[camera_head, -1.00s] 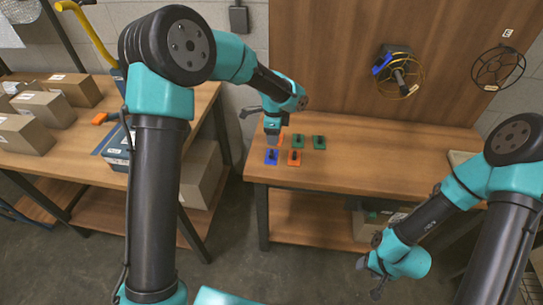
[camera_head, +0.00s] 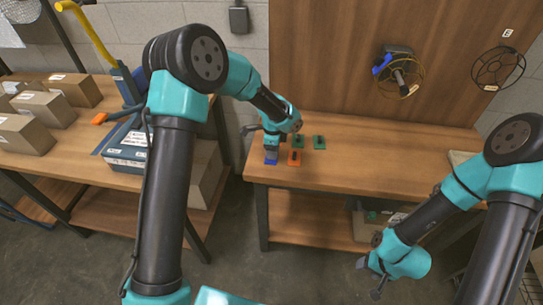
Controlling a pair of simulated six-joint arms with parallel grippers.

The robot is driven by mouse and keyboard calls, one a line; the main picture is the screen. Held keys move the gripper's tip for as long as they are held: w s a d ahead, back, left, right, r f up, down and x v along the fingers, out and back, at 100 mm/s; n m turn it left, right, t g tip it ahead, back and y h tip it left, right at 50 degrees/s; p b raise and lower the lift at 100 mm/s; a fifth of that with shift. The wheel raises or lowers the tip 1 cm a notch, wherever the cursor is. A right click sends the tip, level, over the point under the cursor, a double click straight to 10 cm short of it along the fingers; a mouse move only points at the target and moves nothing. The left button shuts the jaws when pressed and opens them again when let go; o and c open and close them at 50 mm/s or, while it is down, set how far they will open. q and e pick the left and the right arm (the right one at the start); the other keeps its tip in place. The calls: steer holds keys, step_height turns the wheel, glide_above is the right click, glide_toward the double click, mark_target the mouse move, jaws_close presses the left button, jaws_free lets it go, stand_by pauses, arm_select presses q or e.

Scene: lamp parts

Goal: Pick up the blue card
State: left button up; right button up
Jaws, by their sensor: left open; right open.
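The blue card (camera_head: 271,161) lies flat near the front left corner of the wooden bench, with a small dark knob on it in the earlier view. My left gripper (camera_head: 271,151) is open and points down right over the blue card, covering most of it. I cannot tell whether the fingers touch it. My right gripper (camera_head: 373,278) is open and empty, low in front of the bench and far from the cards.
An orange card (camera_head: 295,158) lies just right of the blue one. Green cards (camera_head: 319,142) lie behind, one partly hidden by my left arm. The bench top (camera_head: 390,165) is clear to the right. Brown boxes (camera_head: 45,108) stand on the left table.

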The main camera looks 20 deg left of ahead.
arm_select(q)
steer(key=shift+f, duration=0.9)
steer(key=c, duration=1)
steer(key=shift+r, duration=0.1)
steer(key=shift+r, duration=1.3)
steer(key=s+d+r, duration=0.1)
steer(key=s+d, duration=0.1)
steer(key=s, duration=0.5)
steer(key=s+d+r, duration=0.1)
steer(key=s+d, duration=0.1)
steer(key=s, duration=0.6)
steer(key=shift+s+d+r, duration=0.15)
steer(key=shift+s, duration=0.1)
